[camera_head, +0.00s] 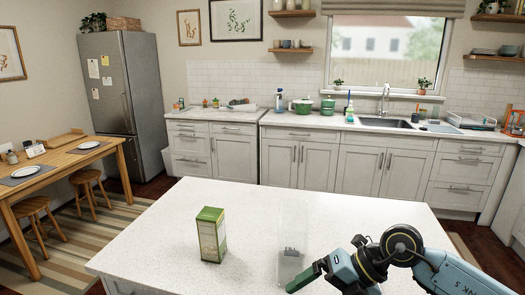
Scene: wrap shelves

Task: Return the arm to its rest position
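My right arm comes in from the lower right over the white island counter (160,255). Its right gripper (305,277) points left, low over the counter near the front. Only a dark green finger part shows clearly, so I cannot tell whether it is open or shut. I see nothing clearly held in it. My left arm and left gripper are out of view.
A green and white carton (211,236) stands upright on the island, left of my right gripper, apart from it. A faint see-through shape with a small grey piece (291,252) is just behind the gripper. The island's left and back areas are clear.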

